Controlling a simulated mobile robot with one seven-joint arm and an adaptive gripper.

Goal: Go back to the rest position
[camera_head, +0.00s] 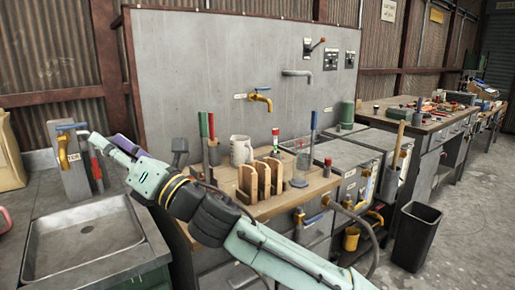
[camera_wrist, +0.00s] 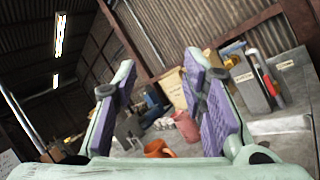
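My gripper (camera_head: 112,145) is at the left in the head view, at the end of my pale green arm, raised over the sink area beside the upright tap block. In the wrist view its two purple-padded fingers (camera_wrist: 160,68) stand well apart. Nothing is held between them; only background things show through the gap. The gripper is partly seen side-on in the head view, so its distance from the tap block is hard to tell.
A metal sink (camera_head: 80,238) lies below my gripper, with the tap block (camera_head: 70,160) behind it. My arm passes in front of a wooden bench (camera_head: 305,188) with a wooden rack (camera_head: 262,180) and white jug (camera_head: 241,150). A black bin (camera_head: 416,238) stands right; floor is clear beyond.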

